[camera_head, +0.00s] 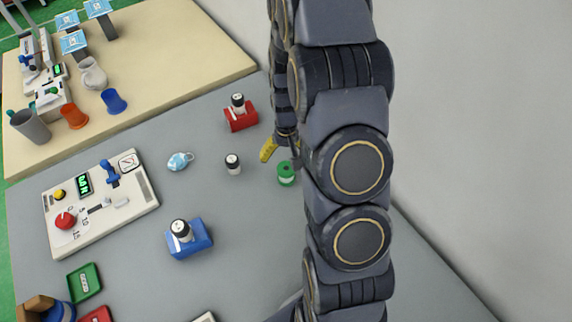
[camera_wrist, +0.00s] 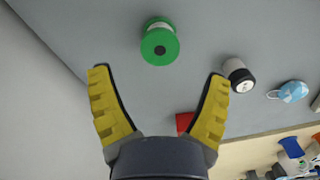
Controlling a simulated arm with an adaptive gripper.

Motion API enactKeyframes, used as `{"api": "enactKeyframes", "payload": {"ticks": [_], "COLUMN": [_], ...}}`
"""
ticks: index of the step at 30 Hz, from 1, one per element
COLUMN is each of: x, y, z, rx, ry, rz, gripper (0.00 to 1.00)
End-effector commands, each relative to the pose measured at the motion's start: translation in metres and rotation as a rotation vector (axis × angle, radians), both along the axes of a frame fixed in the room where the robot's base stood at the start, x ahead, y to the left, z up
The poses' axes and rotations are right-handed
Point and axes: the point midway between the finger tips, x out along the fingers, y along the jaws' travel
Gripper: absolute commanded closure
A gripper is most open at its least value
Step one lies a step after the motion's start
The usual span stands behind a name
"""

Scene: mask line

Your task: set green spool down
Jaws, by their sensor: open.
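The green spool (camera_head: 286,174) stands on the grey table, right of the middle and beside my arm in the head view. In the wrist view the green spool (camera_wrist: 160,42) is ahead of the fingertips, between their lines and apart from both. My gripper (camera_wrist: 159,78) is open, with nothing between its yellow fingers. In the head view one yellow finger of my gripper (camera_head: 269,149) shows up and left of the spool; the rest is hidden behind my arm.
A white-and-black spool (camera_head: 233,164) stands left of the green one. A red holder (camera_head: 241,120) and a blue holder (camera_head: 190,241) each bear a similar spool. A light-blue item (camera_head: 179,161) and a control panel (camera_head: 100,205) lie further left. Bare table surrounds the green spool.

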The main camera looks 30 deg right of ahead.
Motion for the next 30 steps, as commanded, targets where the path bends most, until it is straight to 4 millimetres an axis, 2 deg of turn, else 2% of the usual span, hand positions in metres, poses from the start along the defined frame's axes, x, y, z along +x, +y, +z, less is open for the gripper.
{"api": "enactKeyframes", "payload": {"ticks": [4, 11, 14, 16, 20, 24, 30], "x": [0.001, -0.001, -0.008, -0.017, -0.048, -0.093, -0.163], "y": [0.000, 0.004, 0.018, 0.035, 0.071, 0.106, 0.138], "z": [0.025, 0.046, 0.067, 0.088, 0.132, 0.170, 0.205], "rx": [-0.002, 0.000, 0.003, 0.006, 0.014, 0.023, 0.028], "ry": [-0.004, -0.001, 0.008, 0.015, 0.039, 0.070, 0.111], "rz": [0.000, 0.009, 0.042, 0.080, 0.168, 0.265, 0.388], "gripper": [0.21, 0.21, 0.21, 0.21, 0.21, 0.21, 0.21]}}
